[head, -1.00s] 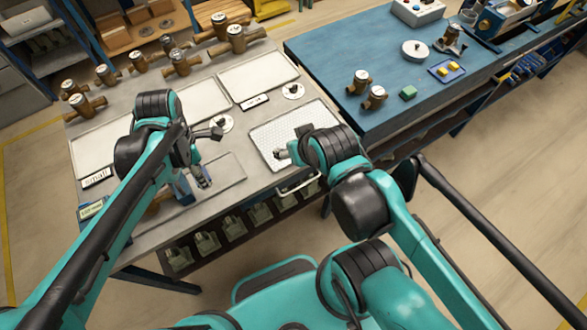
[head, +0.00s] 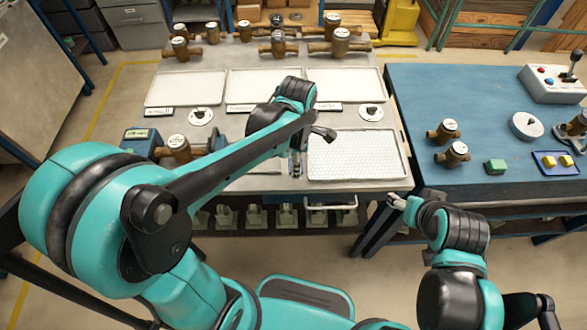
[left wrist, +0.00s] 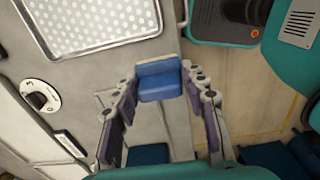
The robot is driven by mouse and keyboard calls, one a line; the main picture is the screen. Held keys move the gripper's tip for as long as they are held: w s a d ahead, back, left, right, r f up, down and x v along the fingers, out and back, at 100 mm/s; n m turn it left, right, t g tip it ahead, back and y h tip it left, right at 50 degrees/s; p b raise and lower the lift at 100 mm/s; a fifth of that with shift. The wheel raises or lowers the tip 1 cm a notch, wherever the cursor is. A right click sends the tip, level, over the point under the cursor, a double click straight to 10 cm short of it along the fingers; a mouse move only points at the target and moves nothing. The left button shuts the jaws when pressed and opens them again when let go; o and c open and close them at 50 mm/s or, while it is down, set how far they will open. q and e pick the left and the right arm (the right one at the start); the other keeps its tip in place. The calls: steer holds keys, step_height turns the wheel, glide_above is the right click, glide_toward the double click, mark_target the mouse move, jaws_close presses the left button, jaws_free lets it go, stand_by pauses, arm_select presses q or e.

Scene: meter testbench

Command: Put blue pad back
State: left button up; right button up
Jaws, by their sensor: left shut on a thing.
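My left gripper (head: 296,168) reaches over the front of the pale bench, beside the left edge of the perforated white tray. In the left wrist view, my left gripper (left wrist: 159,82) is shut on the blue pad (left wrist: 158,82), which sits between its fingertips. In the head view the pad cannot be made out, as my arm and gripper cover that spot. My right gripper (head: 396,201) hangs in front of the gap between the two benches. It is too small to tell whether it is open or shut.
The perforated tray (head: 355,157) lies at the bench's front right and shows empty. Three flat white trays, including the left one (head: 187,88), line the middle. Brass meters (head: 340,42) stand behind. The blue bench (head: 425,95) holds meters, a green block (head: 495,167) and a control box (head: 553,84).

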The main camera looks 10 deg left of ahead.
arm_select(q)
steer(key=shift+w+a+f+b, duration=0.3)
steer(key=shift+w+a+f, duration=0.65)
steer(key=shift+w, duration=0.1)
steer(key=shift+f+b, duration=0.85)
steer(key=shift+f, duration=1)
steer(key=shift+f, duration=0.15)
steer(key=o, duration=1.1)
